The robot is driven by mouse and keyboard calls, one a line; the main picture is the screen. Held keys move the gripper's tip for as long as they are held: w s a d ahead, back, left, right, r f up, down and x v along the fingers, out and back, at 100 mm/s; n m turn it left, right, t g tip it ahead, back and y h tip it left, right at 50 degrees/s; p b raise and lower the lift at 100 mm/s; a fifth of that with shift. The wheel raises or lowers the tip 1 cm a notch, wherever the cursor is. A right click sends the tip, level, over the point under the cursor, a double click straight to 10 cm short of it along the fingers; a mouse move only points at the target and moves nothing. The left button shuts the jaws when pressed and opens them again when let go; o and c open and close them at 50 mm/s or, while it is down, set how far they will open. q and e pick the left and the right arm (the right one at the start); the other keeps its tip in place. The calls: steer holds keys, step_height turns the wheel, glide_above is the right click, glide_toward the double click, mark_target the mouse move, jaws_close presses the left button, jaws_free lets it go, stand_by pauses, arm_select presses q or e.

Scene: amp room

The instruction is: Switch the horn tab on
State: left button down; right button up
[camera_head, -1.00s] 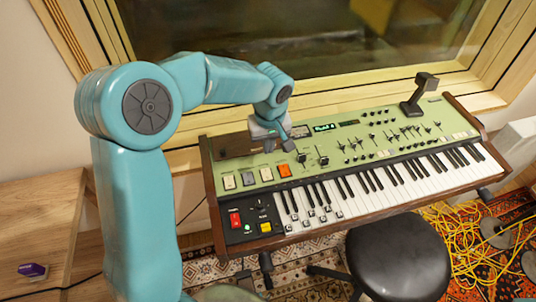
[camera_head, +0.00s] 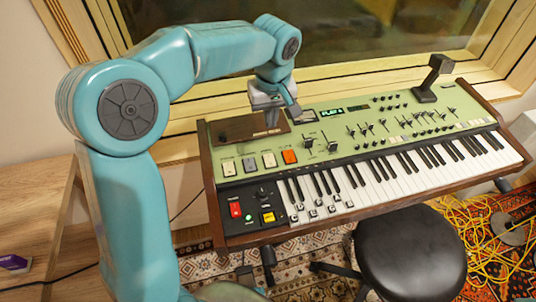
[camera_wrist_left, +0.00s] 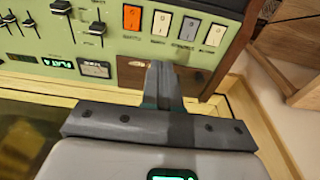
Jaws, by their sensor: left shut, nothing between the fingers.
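A green keyboard (camera_head: 345,140) with wooden ends stands below the window. The labels are too small to read, so I cannot tell which is the horn tab. In the left wrist view the orange tab (camera_wrist_left: 132,17) and the paler tabs (camera_wrist_left: 188,28) show beyond my fingers. My left gripper (camera_head: 294,112) is shut and empty, above the back of the panel near the brown plate (camera_head: 245,129). My right gripper is out of view.
Black sliders (camera_head: 332,145) stand right of the tabs. A red switch (camera_head: 235,209) and a yellow one (camera_head: 268,217) are at the lower left. A black upright piece (camera_head: 434,76) rises at the back right. A black stool (camera_head: 410,255) stands in front.

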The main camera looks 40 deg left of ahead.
mark_target(268, 156)
arm_select(q)
steer(key=shift+r, duration=0.1)
steer(key=f, duration=0.4)
steer(key=a+f, duration=0.1)
steer(key=f, duration=0.4)
steer(key=w+f, duration=0.1)
steer(key=f, duration=0.4)
steer(key=shift+a+b, duration=0.15)
steer(key=shift+b, duration=0.25)
steer(key=shift+a+f+b, duration=0.1)
steer(key=shift+f+b, duration=0.45)
steer(key=shift+b, duration=0.15)
steer(key=shift+r+p, duration=0.3)
steer(key=shift+r, duration=0.05)
steer(key=shift+f, duration=0.1)
steer(key=shift+s+d, duration=0.15)
steer(key=shift+d, duration=0.05)
